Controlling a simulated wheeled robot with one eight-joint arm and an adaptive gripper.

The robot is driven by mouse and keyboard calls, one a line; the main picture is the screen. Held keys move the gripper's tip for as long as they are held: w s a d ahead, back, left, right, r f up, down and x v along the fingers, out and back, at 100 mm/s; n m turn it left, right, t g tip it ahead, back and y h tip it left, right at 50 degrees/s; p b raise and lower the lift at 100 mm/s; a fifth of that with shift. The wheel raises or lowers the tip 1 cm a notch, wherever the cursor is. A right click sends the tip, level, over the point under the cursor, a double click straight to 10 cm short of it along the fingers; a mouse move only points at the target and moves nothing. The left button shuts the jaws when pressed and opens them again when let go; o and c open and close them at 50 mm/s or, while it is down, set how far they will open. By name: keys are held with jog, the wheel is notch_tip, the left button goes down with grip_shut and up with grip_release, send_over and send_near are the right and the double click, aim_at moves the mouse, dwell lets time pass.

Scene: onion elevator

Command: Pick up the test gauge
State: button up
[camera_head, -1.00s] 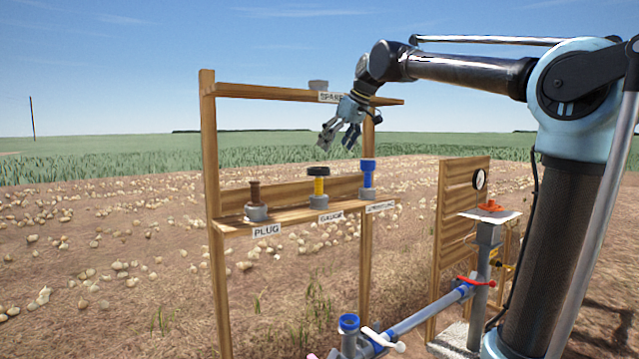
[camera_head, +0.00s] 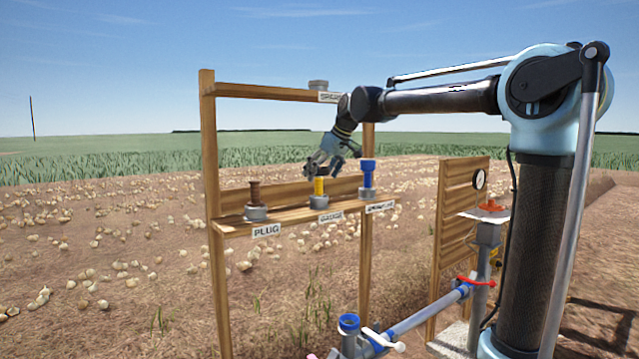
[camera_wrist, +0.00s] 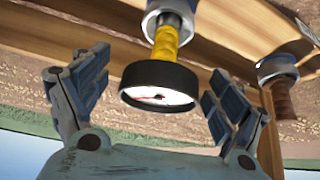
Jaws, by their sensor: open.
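The test gauge has a yellow stem (camera_head: 319,187) and a black round head, and stands upright in a grey socket on the wooden shelf above the GAUGE label (camera_head: 331,217). In the wrist view the gauge head (camera_wrist: 160,88) shows its white dial, with the yellow stem behind it. My gripper (camera_head: 325,166) is at the gauge head, partly covering it in the head view. In the wrist view my gripper (camera_wrist: 150,95) is open, with a finger on each side of the gauge head and a visible gap to it.
A brown plug (camera_head: 255,193) stands left of the gauge and a blue fitting (camera_head: 367,178) stands right of it on the same shelf (camera_head: 290,214). An upper shelf (camera_head: 260,92) holds a grey piece (camera_head: 318,85). A blue-grey pipe (camera_head: 425,315) runs below.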

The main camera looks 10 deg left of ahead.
jog(key=shift+x, duration=1.1)
jog(key=shift+c, duration=0.6)
jog(key=c, duration=1.3)
jog(key=shift+d, duration=0.1)
